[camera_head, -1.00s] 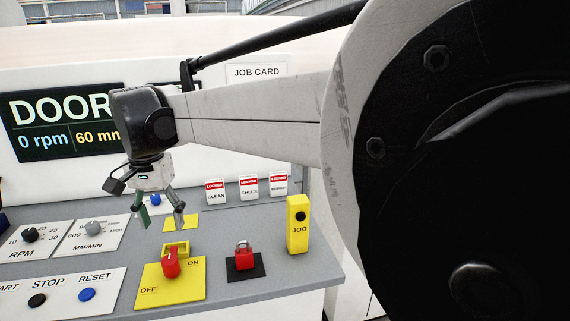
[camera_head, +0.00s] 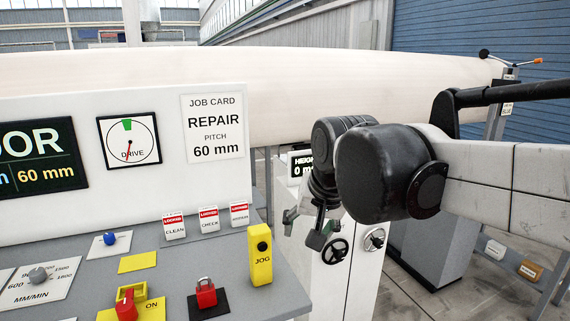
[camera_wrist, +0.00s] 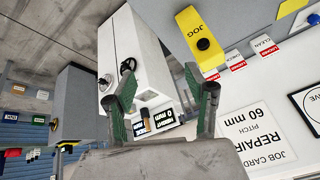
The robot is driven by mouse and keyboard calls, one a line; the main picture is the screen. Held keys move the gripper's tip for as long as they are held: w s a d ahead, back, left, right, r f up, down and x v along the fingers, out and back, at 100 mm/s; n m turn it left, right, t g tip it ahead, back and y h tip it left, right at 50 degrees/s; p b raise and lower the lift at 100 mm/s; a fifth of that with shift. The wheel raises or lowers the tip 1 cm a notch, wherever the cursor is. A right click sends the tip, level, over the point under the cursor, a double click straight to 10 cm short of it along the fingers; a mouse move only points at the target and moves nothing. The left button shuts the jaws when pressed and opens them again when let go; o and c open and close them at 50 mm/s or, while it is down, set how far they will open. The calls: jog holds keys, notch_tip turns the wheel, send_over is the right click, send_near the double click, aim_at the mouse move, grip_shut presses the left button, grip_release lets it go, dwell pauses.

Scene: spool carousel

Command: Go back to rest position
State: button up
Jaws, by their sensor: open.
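My gripper (camera_head: 305,228) is open and empty, to the right of the control desk (camera_head: 215,262) and in front of a white cabinet with black handwheels. In the wrist view my gripper (camera_wrist: 158,92) shows two spread fingers with green pads and nothing between them. The fingers look apart from everything around them. My arm reaches in from the right in the head view, with its black wrist joint hiding part of the cabinet.
The desk carries a yellow JOG box (camera_head: 260,256), a red padlock (camera_head: 206,293), a red switch (camera_head: 126,304) and several LOCKED tags (camera_head: 209,220). A job card (camera_head: 213,126) reads REPAIR, PITCH 60 mm. The white cabinet (camera_wrist: 150,55) stands close behind my fingers. A blue shutter (camera_head: 480,40) is at the back right.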

jog(key=s+d+f, duration=0.5)
jog(key=s+d, duration=0.2)
jog(key=s+d+f+t+h, duration=0.1)
jog(key=s+d+f, duration=0.4)
jog(key=s+d, duration=0.2)
jog(key=shift+s+d+f+n+t, duration=0.3)
jog(key=shift+s+d+n, duration=0.1)
jog(key=shift+s, duration=0.35)
dwell(0.8)
